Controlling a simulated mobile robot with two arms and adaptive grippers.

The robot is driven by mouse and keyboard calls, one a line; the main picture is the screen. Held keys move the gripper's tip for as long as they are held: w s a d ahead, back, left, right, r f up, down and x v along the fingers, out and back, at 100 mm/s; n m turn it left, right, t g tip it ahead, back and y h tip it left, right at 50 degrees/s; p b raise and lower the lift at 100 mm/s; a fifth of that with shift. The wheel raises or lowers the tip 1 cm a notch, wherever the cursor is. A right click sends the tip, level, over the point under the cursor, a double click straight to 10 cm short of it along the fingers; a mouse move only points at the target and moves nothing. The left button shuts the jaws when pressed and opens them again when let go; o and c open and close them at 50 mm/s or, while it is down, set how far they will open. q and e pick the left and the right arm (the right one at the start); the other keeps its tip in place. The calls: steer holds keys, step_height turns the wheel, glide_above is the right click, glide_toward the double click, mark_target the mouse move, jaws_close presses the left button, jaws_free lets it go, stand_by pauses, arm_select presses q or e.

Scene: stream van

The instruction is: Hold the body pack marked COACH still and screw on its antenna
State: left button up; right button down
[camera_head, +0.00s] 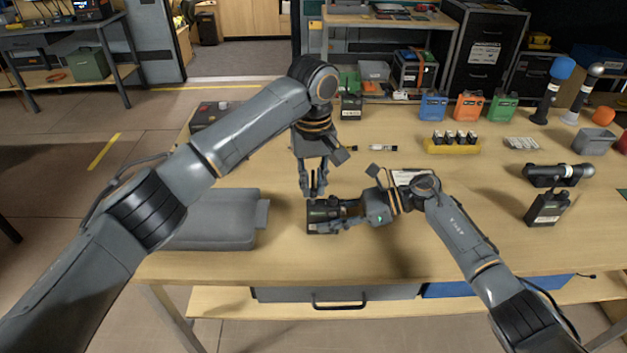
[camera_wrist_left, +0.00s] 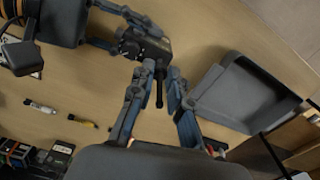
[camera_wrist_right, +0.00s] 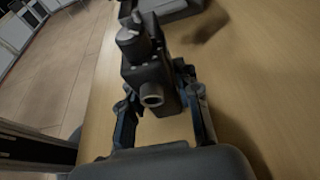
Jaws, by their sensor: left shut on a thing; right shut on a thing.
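A dark body pack (camera_head: 322,213) lies near the table's front edge, held by my right gripper (camera_head: 340,214). The pack also shows between the right fingers in the right wrist view (camera_wrist_right: 150,72); I cannot read its marking. My left gripper (camera_head: 313,191) is directly above the pack, fingers pointing down. In the left wrist view, my left gripper (camera_wrist_left: 161,70) is shut on a thin black antenna (camera_wrist_left: 159,92). The antenna's far end meets or nearly meets the pack (camera_wrist_left: 150,46); the joint is hidden, so I cannot tell whether it is threaded.
Other dark packs stand at the back (camera_head: 351,107) and right (camera_head: 547,209). A yellow battery holder (camera_head: 453,147) and microphones (camera_head: 553,92) are farther right.

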steer(key=c, duration=1.7)
jaws_free()
jaws_close()
arm_select(q)
steer(key=shift+f, duration=0.95)
stand_by(0.6)
